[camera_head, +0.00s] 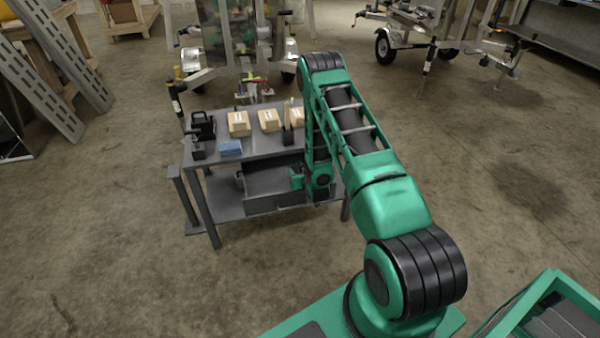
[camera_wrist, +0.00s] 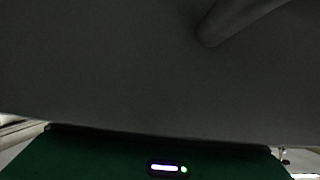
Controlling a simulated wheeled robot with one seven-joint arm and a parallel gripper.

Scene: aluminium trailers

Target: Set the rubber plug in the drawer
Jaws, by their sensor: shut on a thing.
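The grey drawer (camera_head: 262,206) stands pulled out beneath the top of a grey work table. My gripper (camera_head: 297,179) is low at the right part of the drawer, above its front panel, below the tabletop. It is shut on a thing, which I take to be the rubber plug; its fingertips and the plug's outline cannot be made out. In the wrist view a dark grey surface fills most of the picture, very close, with a rounded bar at upper right. I cannot tell which thing that surface belongs to.
A lower shelf (camera_head: 225,208) lies under the drawer. Trailers (camera_head: 400,35) stand behind.

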